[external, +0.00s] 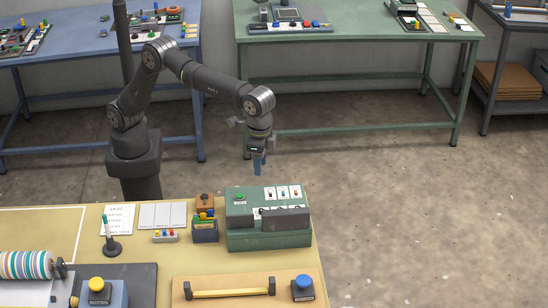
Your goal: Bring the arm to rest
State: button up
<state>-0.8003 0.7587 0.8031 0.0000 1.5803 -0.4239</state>
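My dark grey arm rises behind the yellow work table (150,254) and reaches out to the right. My gripper (257,168) hangs pointing down at its end, above and behind the green box (268,241) as seen here. Its bluish tip shows as one narrow shape, apart from the box. The view is too small to tell whether the fingers are open or shut, or whether anything is between them.
The green box has a green button and switches. Beside it are a dark bin (205,231), a pen stand (112,246), a striped roll (25,264), a yellow bar (230,292), a yellow button (97,284) and a blue button (303,282). Blue and green tables (350,36) stand behind.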

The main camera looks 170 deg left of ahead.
notch_tip(320, 180, down, 9)
jog(key=shift+f, duration=0.1)
dwell(0.3)
dwell(1.4)
